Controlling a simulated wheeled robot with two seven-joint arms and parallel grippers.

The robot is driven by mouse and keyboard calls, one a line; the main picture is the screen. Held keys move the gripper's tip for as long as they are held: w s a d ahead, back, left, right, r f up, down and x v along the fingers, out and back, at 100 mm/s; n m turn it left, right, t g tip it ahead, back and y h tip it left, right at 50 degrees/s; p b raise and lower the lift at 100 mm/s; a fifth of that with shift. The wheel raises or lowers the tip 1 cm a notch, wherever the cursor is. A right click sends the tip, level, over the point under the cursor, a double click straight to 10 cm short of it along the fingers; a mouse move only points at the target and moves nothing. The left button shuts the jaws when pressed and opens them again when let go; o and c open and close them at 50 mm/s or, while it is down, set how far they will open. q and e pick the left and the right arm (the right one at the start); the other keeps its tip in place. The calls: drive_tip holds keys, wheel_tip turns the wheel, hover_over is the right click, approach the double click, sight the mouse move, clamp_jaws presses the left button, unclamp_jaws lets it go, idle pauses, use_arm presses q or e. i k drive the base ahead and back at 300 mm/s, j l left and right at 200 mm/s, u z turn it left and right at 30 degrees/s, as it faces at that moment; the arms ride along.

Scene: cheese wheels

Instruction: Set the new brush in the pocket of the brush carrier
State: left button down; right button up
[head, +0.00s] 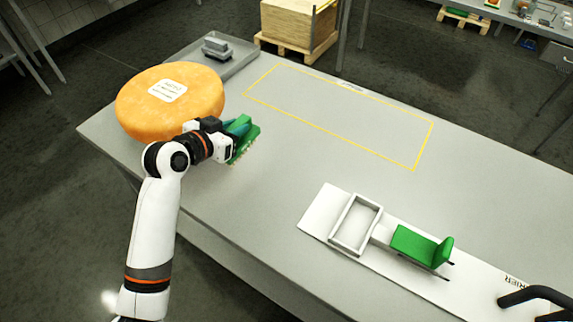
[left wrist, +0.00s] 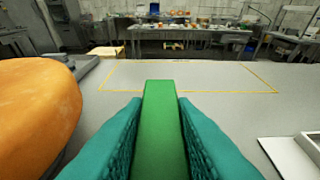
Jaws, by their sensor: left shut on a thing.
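The new brush (head: 245,146) is green with pale bristles below. My left gripper (head: 238,126) is shut on it and holds it beside the cheese wheel, over the near left of the table. In the left wrist view the green brush (left wrist: 162,125) sits between the two teal fingers. The brush carrier (head: 316,212) is a long white board lying at the lower right, well apart from the brush. Its pocket (head: 335,227) is a raised pale rectangular frame and looks empty. The carrier's corner also shows in the left wrist view (left wrist: 285,158). My right gripper is not in view.
A large orange cheese wheel (head: 140,110) stands close by my left gripper. A grey tray (head: 238,62) with a grey block is behind it. A green L-shaped piece (head: 415,243) sits beside the pocket. A black bar (head: 530,293) rises at lower right. The yellow-outlined area (head: 340,110) is clear.

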sight(356, 227)
drive_tip(key=k+l, duration=0.15)
drive_tip(key=l, duration=0.2)
drive_tip(key=k+l, duration=0.15)
drive_tip(key=l, duration=0.2)
drive_tip(key=k+l, duration=0.15)
drive_tip(key=l, duration=0.25)
drive_tip(key=k+l, duration=0.15)
drive_tip(key=l, duration=0.2)
